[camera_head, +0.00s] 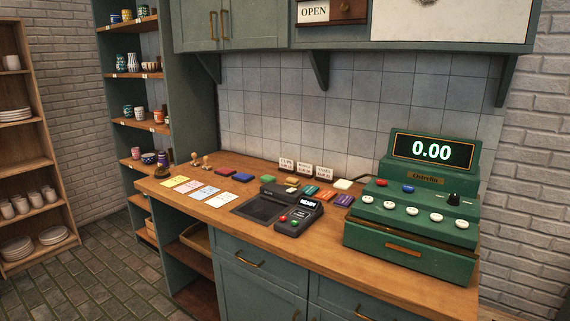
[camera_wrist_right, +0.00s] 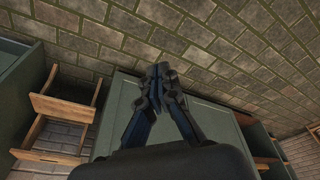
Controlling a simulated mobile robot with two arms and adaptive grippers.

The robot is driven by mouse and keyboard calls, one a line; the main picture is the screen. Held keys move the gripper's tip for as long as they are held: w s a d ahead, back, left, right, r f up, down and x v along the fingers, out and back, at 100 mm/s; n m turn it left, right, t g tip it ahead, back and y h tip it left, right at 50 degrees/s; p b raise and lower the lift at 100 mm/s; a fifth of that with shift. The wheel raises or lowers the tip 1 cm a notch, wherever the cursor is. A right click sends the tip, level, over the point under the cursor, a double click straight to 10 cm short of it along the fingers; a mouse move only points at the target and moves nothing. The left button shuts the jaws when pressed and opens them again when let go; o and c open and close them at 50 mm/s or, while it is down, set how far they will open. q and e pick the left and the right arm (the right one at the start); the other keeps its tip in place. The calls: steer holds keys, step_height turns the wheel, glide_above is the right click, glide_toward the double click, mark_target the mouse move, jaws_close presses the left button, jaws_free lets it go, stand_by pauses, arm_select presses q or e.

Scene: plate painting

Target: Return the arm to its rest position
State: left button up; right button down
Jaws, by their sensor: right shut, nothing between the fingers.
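My right gripper (camera_wrist_right: 161,72) shows in the right wrist view, with its dark fingertips together and nothing between them. It is in free space, with a grey-green cabinet surface and brick behind it. My left gripper is in neither view. No part of my arms shows in the head view.
In the head view, a wooden counter (camera_head: 320,258) carries a green cash register (camera_head: 415,255), a card terminal (camera_head: 297,218), coloured cards and small blocks. Shelves with cups and plates (camera_head: 15,115) stand at the left. The tiled floor (camera_head: 85,270) at lower left is clear.

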steer(key=s+d+f+g, duration=0.1)
steer(key=s+d+f, duration=0.2)
steer(key=s+f, duration=1.4)
steer(key=shift+s+f, duration=0.35)
steer(key=shift+f, duration=0.3)
steer(key=shift+d, duration=0.1)
